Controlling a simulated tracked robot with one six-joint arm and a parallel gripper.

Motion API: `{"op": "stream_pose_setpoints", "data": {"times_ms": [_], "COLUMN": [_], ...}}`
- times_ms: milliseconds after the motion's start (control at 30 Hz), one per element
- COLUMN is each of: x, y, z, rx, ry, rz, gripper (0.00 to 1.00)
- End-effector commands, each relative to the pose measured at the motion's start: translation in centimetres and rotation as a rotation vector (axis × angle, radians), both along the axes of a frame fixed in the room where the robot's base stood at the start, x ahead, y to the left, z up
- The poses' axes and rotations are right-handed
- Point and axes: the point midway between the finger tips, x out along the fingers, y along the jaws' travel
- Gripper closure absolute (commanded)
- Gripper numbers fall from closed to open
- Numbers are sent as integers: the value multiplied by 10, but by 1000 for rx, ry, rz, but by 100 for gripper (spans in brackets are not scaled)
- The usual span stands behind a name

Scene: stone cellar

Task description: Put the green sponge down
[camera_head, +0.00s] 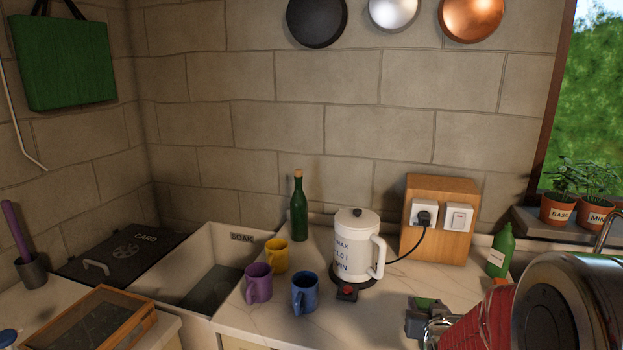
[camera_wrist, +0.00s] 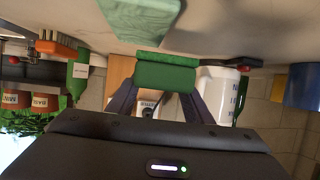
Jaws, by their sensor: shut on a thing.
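The green sponge (camera_wrist: 166,76) is between the two fingers of my gripper (camera_wrist: 163,98) in the wrist view, which shows the room upside down. My gripper is shut on it. In the head view, my gripper (camera_head: 426,312) is over the counter (camera_head: 270,328), right of the kettle, and only a little of the sponge (camera_head: 425,302) shows. I cannot tell the exact gap between sponge and counter. A flat, lighter green piece (camera_wrist: 140,18) shows beyond the sponge in the wrist view.
A white kettle (camera_head: 354,250) on its base, with a cord to a socket box (camera_head: 440,220), stands left of my gripper. Purple (camera_head: 258,284), yellow (camera_head: 275,256) and blue (camera_head: 305,293) mugs stand by the sink (camera_head: 188,308). Green bottles (camera_head: 299,208) (camera_head: 501,252) stand behind. A brush (camera_wrist: 55,48) shows too.

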Motion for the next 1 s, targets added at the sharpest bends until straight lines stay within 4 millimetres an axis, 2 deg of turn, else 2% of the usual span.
{"op": "stream_pose_setpoints", "data": {"times_ms": [33, 300, 433, 600, 1000], "x": [1, 5, 6, 6, 6], "y": [16, 93, 119, 130, 129], "z": [-3, -9, -9, -8, -8], "rx": [1, -1, 0, 0, 0], "ry": [1, 0, 0, 0, 0], "rz": [19, 131, 174, 193, 191], "gripper": [75, 75, 75, 75, 75]}}
